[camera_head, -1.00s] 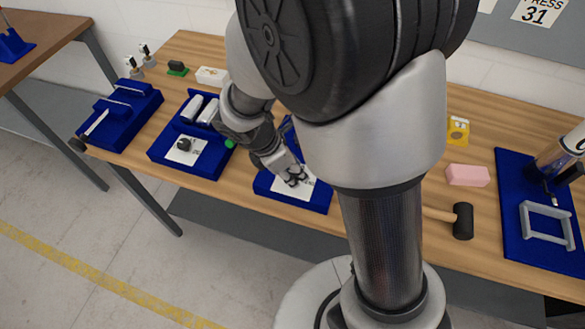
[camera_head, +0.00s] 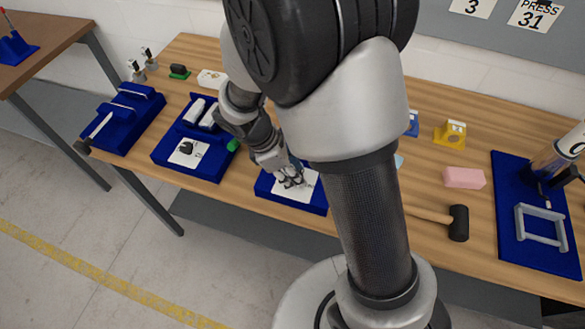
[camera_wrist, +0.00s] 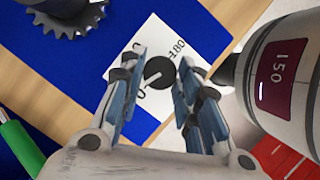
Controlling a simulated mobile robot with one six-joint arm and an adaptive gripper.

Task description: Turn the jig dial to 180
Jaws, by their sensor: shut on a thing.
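The black jig dial (camera_wrist: 158,73) shows in the wrist view on a white card (camera_wrist: 151,35) printed with "180" at its upper right and "0" at its lower left. A white mark on the dial points to the lower left, toward the "0" side. My gripper (camera_wrist: 161,60) has a finger on each side of the dial and is shut on it. In the head view my gripper (camera_head: 291,181) is down at the card on the blue jig base (camera_head: 290,198). There the gripper hides the dial.
A blue fixture with another white card (camera_head: 188,153) and a dark knob stands to the left. A mallet (camera_head: 458,222), a pink block (camera_head: 464,177) and a yellow part (camera_head: 450,135) lie to the right.

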